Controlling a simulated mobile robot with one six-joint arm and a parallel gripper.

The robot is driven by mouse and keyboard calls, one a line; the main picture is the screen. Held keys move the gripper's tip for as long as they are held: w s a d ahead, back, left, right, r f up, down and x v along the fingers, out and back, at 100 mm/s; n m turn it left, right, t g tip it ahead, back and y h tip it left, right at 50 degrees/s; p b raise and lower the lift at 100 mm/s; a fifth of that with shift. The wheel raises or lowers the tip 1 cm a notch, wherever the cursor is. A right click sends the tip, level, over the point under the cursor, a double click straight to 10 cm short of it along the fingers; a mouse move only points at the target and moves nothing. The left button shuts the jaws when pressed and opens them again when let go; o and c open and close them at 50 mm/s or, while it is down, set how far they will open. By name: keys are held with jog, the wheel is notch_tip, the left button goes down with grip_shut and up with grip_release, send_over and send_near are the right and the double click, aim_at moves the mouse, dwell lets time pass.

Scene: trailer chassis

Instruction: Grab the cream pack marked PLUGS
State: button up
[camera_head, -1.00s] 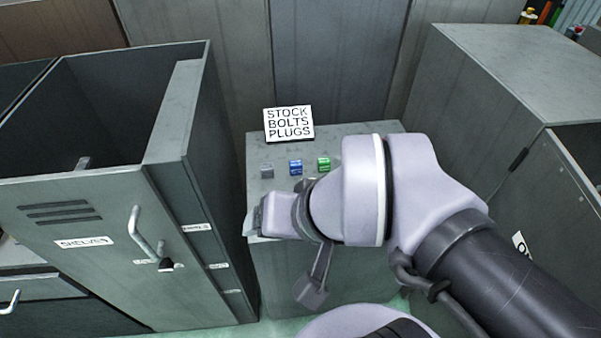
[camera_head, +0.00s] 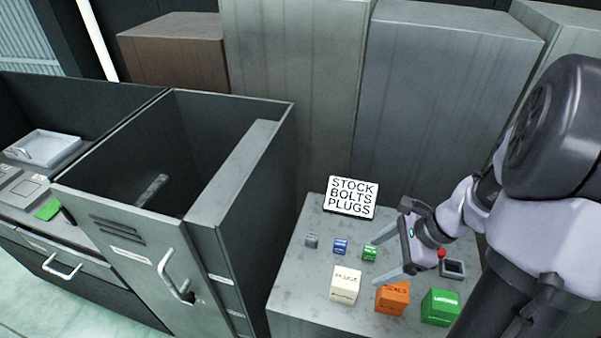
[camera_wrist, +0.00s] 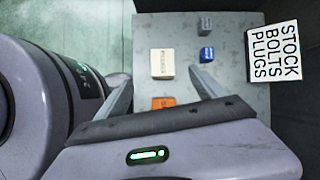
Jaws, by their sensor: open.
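The cream pack marked PLUGS (camera_head: 346,284) stands at the front left of the grey cabinet top (camera_head: 296,286). It shows whole in the wrist view (camera_wrist: 161,64), beyond my fingers. My gripper (camera_head: 389,239) is open and empty, over the right part of the cabinet top, to the right of the cream pack in the head view. In the wrist view my gripper's fingers (camera_wrist: 163,80) spread wide, with part of an orange pack (camera_wrist: 163,103) showing between them. The cream pack is apart from both fingers.
An orange pack (camera_head: 392,298) and a larger green pack (camera_head: 440,307) stand right of the cream one. Small grey (camera_head: 311,240), blue (camera_head: 340,246) and green (camera_head: 370,252) packs form a row behind. A sign reading STOCK BOLTS PLUGS (camera_head: 351,198) stands at the back.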

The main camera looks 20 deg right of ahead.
aim_at(356, 281)
jog(key=a+f+b, duration=0.1)
jog(key=f, duration=0.3)
jog(key=w+f+m+b, duration=0.1)
jog(key=f+b, duration=0.1)
jog(key=f, duration=0.2)
jog(key=w+a+f+m+b, duration=0.1)
jog(key=f+b, duration=0.1)
jog(key=f, duration=0.2)
jog(key=shift+w+a+f, duration=0.1)
jog(key=shift+w+a, duration=0.05)
jog(key=shift+a, duration=0.2)
jog(key=b+x, duration=0.3)
jog(key=x, duration=0.3)
jog(key=shift+w+b, duration=0.15)
jog(key=shift+b, duration=0.25)
jog(key=shift+r, duration=0.25)
jog(key=c, duration=1.7)
